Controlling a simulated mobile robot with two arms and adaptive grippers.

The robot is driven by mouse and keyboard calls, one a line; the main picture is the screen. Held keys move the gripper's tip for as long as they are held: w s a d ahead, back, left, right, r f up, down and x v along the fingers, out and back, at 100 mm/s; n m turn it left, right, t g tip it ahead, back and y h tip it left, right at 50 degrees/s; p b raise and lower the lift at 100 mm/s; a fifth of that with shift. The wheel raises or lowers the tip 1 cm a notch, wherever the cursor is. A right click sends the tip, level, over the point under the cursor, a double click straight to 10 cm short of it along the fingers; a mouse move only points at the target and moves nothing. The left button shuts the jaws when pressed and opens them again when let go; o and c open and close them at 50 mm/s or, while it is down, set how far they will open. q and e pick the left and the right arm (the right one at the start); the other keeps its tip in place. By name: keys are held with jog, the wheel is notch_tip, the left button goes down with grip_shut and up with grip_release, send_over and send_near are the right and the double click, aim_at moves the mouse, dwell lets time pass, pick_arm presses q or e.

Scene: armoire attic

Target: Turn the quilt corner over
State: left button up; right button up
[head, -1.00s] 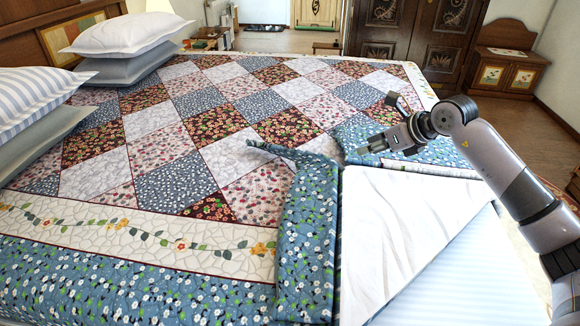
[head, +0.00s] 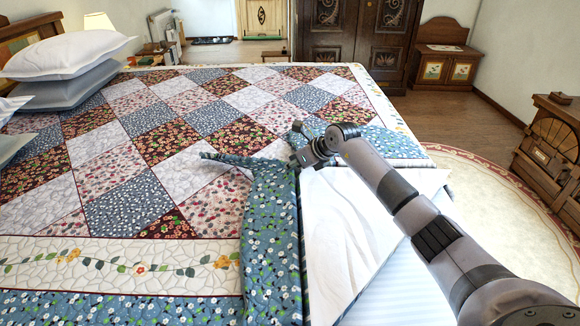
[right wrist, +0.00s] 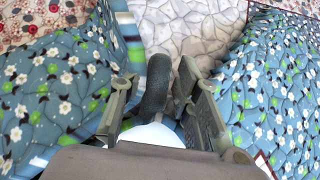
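The patchwork quilt (head: 150,160) covers the bed, with a blue floral border. Its near right corner is turned back, exposing a white layer (head: 345,225) and pale striped bedding (head: 385,290). The folded blue flap (head: 270,235) stands in a raised ridge along the left of this opening, its dark tip pointing left. My right gripper (head: 300,145) is over the top of the opening, by the fold. In the right wrist view its fingers (right wrist: 160,105) are apart, with blue floral cloth on both sides. A dark rounded piece between them is unclear. My left gripper is not in view.
Pillows (head: 65,60) are stacked at the far left of the bed. A round rug (head: 490,200) lies on the floor to the right. A carved wooden cabinet (head: 550,150) stands at the right edge. A dark armoire (head: 355,40) stands behind the bed.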

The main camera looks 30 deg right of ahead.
jog(key=shift+w+a+f, duration=0.15)
jog(key=shift+w+f, duration=0.3)
jog(key=shift+f, duration=0.05)
grip_shut()
dwell(0.5)
